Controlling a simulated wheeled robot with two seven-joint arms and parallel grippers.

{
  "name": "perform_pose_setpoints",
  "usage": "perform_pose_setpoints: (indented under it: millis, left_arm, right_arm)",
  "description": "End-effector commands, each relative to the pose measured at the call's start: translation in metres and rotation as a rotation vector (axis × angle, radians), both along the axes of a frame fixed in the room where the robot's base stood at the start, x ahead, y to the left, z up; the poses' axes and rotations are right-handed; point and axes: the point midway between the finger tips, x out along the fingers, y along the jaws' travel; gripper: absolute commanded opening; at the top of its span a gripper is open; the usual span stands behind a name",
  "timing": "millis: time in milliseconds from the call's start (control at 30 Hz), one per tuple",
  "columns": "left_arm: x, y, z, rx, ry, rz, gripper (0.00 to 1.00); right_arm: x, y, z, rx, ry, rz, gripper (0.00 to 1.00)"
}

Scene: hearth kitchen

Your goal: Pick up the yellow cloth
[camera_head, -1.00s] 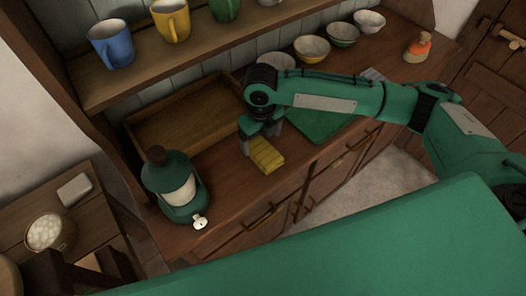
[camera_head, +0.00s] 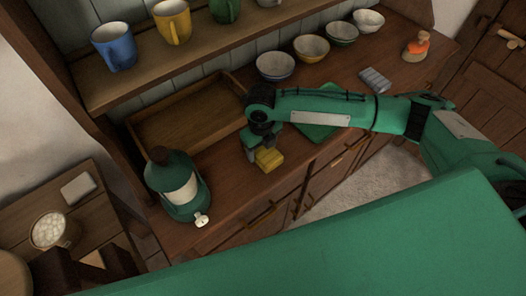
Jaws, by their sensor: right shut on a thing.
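The yellow cloth (camera_head: 269,160) is a small folded piece near the front edge of the wooden counter, in the head view. My right gripper (camera_head: 261,150) points down over it and is shut on it, with its left part hidden by the fingers. I cannot tell whether the cloth is clear of the counter. My left gripper is not in view.
A green board (camera_head: 317,130) is partly under my arm.

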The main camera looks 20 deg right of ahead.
Motion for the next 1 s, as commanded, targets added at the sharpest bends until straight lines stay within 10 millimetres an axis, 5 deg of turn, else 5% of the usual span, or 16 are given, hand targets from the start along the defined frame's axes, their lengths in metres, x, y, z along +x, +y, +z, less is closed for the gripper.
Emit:
perform_pose_setpoints:
  millis: [267, 467, 1000]
  left_arm:
    - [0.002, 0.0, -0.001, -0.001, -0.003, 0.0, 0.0]
    - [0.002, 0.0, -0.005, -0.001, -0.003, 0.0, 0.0]
    - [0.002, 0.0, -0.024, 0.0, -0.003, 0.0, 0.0]
  right_arm:
    - [0.001, 0.0, 0.005, 0.0, -0.001, 0.0, 0.35]
    - [0.001, 0.0, 0.027, 0.001, -0.003, 0.001, 0.35]
    - [0.001, 0.0, 0.168, 0.001, -0.004, 0.0, 0.35]
